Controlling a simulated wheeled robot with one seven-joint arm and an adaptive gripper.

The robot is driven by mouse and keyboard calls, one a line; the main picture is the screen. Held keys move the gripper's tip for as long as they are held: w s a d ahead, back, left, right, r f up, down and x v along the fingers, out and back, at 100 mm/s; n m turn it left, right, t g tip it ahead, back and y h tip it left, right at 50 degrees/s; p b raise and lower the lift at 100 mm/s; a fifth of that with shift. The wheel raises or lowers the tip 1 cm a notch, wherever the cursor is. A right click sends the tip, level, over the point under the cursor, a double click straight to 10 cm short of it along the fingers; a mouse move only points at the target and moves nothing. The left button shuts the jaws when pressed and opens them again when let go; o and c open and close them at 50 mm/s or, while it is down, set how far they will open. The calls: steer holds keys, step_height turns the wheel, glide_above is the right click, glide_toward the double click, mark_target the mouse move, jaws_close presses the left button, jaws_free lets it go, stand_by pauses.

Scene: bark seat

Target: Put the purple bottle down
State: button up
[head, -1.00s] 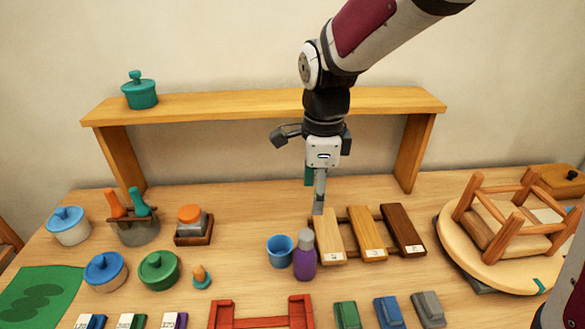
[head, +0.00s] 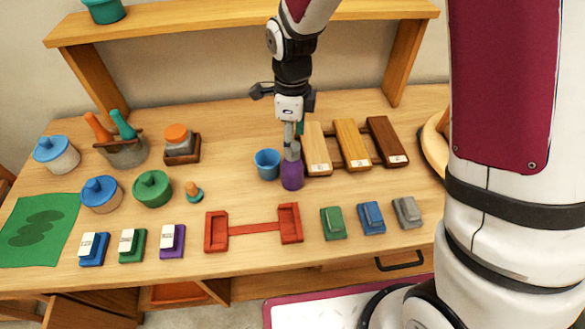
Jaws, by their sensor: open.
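The purple bottle (head: 292,175) with a grey cap stands upright on the wooden table, just right of a blue cup (head: 267,163). My gripper (head: 293,139) is open and points down directly at the bottle's top in the head view. Its fingers overlap the cap in the picture, so I cannot tell whether they touch it. Part of the cap is hidden by the fingers.
Wooden blocks (head: 351,145) stand right behind the bottle. A red bracket (head: 254,227) lies in front, with green, blue and grey blocks (head: 371,218) to its right. A shelf (head: 240,22) spans the back. Bare table lies left of the cup.

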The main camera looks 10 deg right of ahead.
mark_target(292, 166)
step_height(292, 166, down, 5)
steer(key=shift+a+r+p, duration=0.1)
steer(key=shift+a+p, duration=0.05)
steer(key=shift+p, duration=0.35)
jaws_close()
